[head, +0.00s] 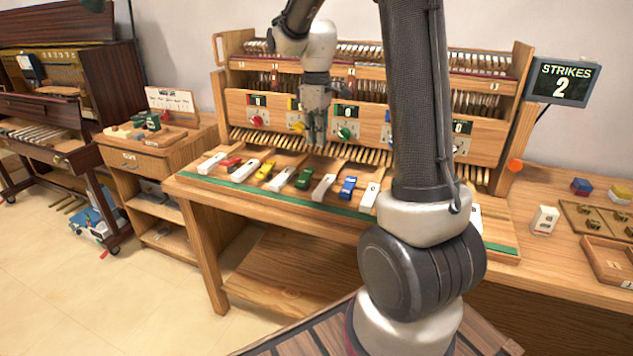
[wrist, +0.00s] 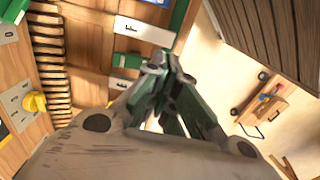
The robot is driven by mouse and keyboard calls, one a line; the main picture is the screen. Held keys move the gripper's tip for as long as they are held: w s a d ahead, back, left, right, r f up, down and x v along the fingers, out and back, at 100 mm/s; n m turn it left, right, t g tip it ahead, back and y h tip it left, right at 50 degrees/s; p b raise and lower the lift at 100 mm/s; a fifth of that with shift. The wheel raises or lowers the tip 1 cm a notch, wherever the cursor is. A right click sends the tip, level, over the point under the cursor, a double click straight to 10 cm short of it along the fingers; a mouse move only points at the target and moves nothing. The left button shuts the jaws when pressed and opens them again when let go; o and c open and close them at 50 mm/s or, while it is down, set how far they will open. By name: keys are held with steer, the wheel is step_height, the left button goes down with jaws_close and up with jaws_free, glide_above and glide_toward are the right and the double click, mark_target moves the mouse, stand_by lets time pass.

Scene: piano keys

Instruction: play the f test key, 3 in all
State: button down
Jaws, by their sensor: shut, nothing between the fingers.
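A row of loose test keys lies along the front of the wooden bench: white keys such as this one (head: 323,187), with a red key (head: 232,163), yellow key (head: 265,171), green key (head: 305,178) and blue key (head: 348,188) between them. Their letters are too small to read surely, so I cannot tell which is f. My gripper (head: 316,140) is shut and empty, pointing down above the row near the green key. In the wrist view its fingertips (wrist: 168,72) are together near a white key (wrist: 122,84). A screen (head: 563,82) reads STRIKES 2.
The tall wooden key frame (head: 380,62) with coloured knobs stands behind the row. My arm hides part of the row's right side. A white block (head: 544,220) and a wooden tray (head: 608,259) lie at the right. A small cabinet (head: 160,160) stands at the left.

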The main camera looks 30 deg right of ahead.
mark_target(316, 190)
step_height(316, 190, down, 14)
steer(key=shift+r, duration=0.1)
stand_by(0.4)
steer(key=shift+s+a+f, duration=0.1)
steer(key=shift+s+f, duration=0.05)
steer(key=shift+f, duration=0.6)
steer(key=shift+r, duration=0.9)
